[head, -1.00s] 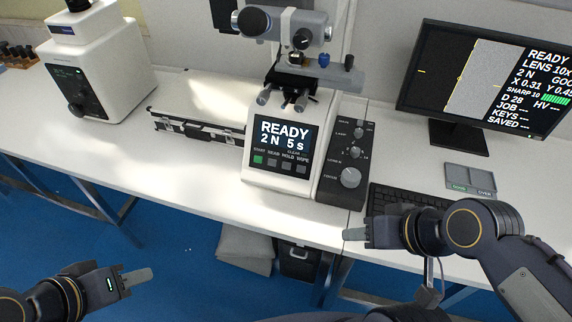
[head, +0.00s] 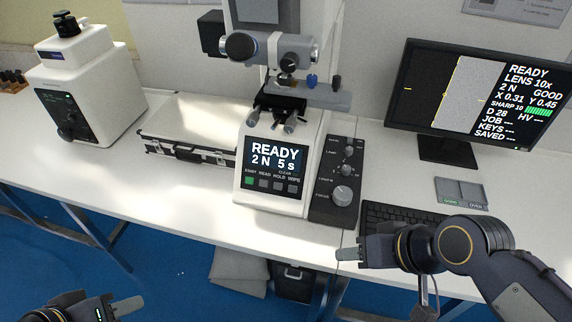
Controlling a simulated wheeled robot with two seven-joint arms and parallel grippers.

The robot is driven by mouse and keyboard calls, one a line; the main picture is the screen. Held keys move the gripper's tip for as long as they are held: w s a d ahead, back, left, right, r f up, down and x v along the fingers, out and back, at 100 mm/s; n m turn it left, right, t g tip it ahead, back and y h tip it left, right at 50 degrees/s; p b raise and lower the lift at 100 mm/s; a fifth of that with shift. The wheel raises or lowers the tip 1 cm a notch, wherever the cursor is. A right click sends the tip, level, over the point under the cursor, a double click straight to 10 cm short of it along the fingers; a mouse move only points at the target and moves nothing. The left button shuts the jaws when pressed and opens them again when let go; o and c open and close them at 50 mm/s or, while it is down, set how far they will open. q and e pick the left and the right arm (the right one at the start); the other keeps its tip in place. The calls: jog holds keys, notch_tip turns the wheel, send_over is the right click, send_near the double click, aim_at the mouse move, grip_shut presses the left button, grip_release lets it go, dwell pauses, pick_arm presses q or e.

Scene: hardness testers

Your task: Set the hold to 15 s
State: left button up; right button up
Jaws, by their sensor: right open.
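The hardness tester (head: 262,200) stands on the white bench, its front screen (head: 275,157) reading READY, 2 N, 5 s. Below the screen is a row of small buttons: a green one (head: 249,180) at the left, then grey ones labelled READ, HOLD and WIPE. The HOLD button (head: 278,185) sits third in the row. My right gripper (head: 350,254) is open and empty, at the bench's front edge, below and right of the tester and apart from it. My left gripper (head: 126,306) is low at the left, in front of the bench; its jaw gap does not show clearly.
A knob panel (head: 335,185) adjoins the tester's right side. A keyboard (head: 395,220) lies behind my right gripper. A monitor (head: 470,95) and a grey two-part tray (head: 461,193) stand right. A case (head: 190,128) and a white machine (head: 85,95) stand left. Bare bench lies in front of the case.

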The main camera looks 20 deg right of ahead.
grip_shut()
dwell(1.5)
